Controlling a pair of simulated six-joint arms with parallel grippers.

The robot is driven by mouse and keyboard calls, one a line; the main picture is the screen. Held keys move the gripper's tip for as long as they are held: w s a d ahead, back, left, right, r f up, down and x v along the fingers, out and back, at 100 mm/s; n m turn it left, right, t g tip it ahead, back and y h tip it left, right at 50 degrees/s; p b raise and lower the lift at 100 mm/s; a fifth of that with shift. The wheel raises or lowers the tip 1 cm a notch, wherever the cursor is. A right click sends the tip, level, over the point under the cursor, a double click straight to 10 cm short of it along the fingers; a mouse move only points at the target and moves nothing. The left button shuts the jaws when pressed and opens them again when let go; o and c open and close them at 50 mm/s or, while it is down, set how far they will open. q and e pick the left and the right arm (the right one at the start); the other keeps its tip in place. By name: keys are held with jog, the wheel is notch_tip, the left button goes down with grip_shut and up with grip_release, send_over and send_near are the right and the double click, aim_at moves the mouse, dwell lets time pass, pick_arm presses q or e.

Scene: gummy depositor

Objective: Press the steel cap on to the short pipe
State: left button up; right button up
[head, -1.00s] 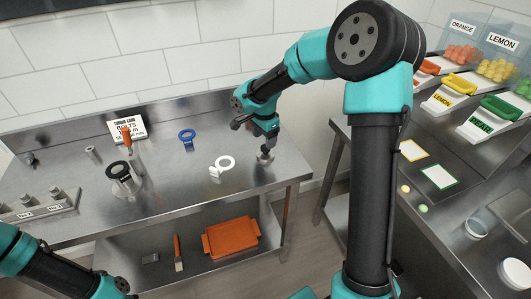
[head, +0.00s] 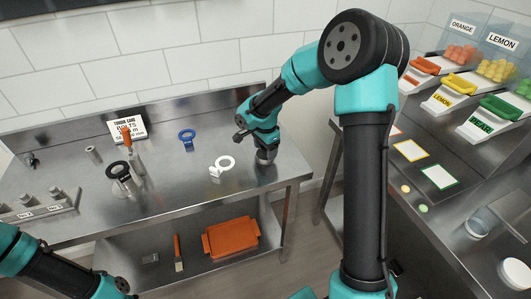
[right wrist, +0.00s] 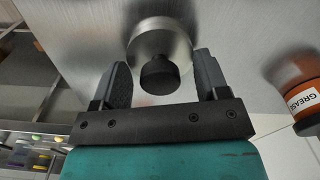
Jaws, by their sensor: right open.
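The steel cap (right wrist: 150,38) is a round brushed-metal disc with a black knob (right wrist: 158,75) in the right wrist view. In the head view the steel cap (head: 266,161) is mostly hidden under my right gripper, near the table's right end. My right gripper (head: 266,151) is open and low over it. In the wrist view the right gripper's fingers (right wrist: 160,62) stand on both sides of the knob, with gaps. A short grey pipe (head: 93,154) stands at the table's back left; I cannot tell if it is the task's pipe. Only part of my left arm shows; its gripper does not.
A block with several steel pieces (head: 38,208) is at left. A grease container (right wrist: 300,95) shows in the wrist view. An orange tray (head: 230,238) is on the lower shelf.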

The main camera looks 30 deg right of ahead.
jog(key=shift+c, duration=0.3)
jog(key=c, duration=1)
jog(key=shift+c, duration=0.2)
jog(key=shift+r, duration=0.15)
jog(key=shift+r, duration=1.4)
jog(key=shift+s+a+r, duration=0.1)
jog(key=shift+s+r, duration=0.05)
jog(key=shift+r, duration=0.15)
jog(key=s+a+r, duration=0.1)
jog(key=s+a, duration=0.7)
jog(key=s, duration=0.5)
jog(key=shift+s+r, duration=0.15)
jog(key=shift+s, duration=0.05)
